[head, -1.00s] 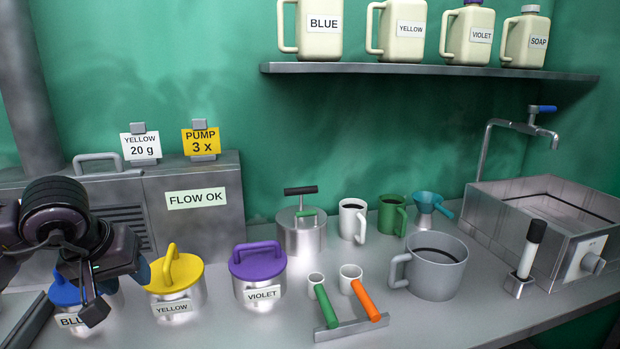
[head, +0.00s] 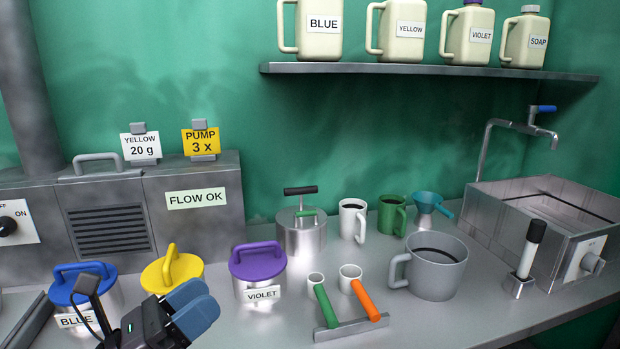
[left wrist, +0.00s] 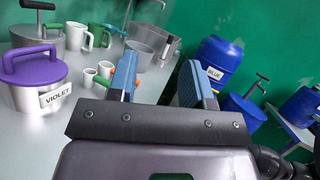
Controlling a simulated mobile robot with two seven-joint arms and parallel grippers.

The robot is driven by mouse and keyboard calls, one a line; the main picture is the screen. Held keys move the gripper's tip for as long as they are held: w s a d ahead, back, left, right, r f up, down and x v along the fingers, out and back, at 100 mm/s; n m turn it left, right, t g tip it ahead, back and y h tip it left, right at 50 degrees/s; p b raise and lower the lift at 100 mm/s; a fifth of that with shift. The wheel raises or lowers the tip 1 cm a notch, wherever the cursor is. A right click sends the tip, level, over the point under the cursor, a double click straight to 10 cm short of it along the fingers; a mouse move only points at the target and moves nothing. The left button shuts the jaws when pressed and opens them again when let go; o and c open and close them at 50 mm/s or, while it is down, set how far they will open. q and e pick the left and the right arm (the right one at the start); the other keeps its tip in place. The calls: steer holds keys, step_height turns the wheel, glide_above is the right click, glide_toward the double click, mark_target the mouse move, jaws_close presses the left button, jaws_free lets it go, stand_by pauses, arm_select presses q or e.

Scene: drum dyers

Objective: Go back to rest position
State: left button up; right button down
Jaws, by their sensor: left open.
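My left gripper (head: 192,307) is at the bottom left of the head view, in front of the yellow-lidded canister (head: 172,268). Its two blue-padded fingers stand apart and are empty, as the left wrist view also shows (left wrist: 162,82). It hides the lower part of the yellow canister. The blue-lidded canister (head: 85,284) is to its left, partly behind my arm. The violet-lidded canister (head: 258,265) is to its right and shows in the left wrist view (left wrist: 33,75). My right gripper is not in view.
Orange- and green-handled scoops (head: 340,306) rest on the counter beside a grey jug (head: 435,267). Mugs, a funnel and a steel pot (head: 301,232) stand behind, a sink (head: 550,220) at right. In the left wrist view, blue drums (left wrist: 216,66) stand beyond the counter.

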arm_select(q)
steer(key=s+a+f+n+y, duration=0.1)
steer(key=a+f+n+y, duration=0.3)
steer(key=n, duration=0.6)
steer(key=s+a+f+n+t+y, duration=0.1)
steer(key=a+f+n+y, duration=0.4)
steer(key=f+n+y, duration=0.2)
steer(key=s+a+f+n+y, duration=0.2)
steer(key=a+f+n+y, duration=0.3)
steer(key=n+y, duration=0.4)
steer(key=shift+a+f+n, duration=0.15)
steer(key=shift+n, duration=2.95)
steer(key=s+d+f+n+g+h, duration=0.1)
steer(key=s+f+n+g, duration=0.55)
steer(key=s, duration=0.35)
steer(key=s+d+f+n+g+h, duration=0.1)
steer(key=s+f+n+g, duration=0.45)
steer(key=s+f, duration=0.35)
steer(key=w+f+m+t, duration=0.1)
steer(key=w+f+t, duration=0.6)
steer(key=t, duration=0.1)
steer(key=shift+w+a, duration=0.2)
steer(key=shift+w, duration=0.1)
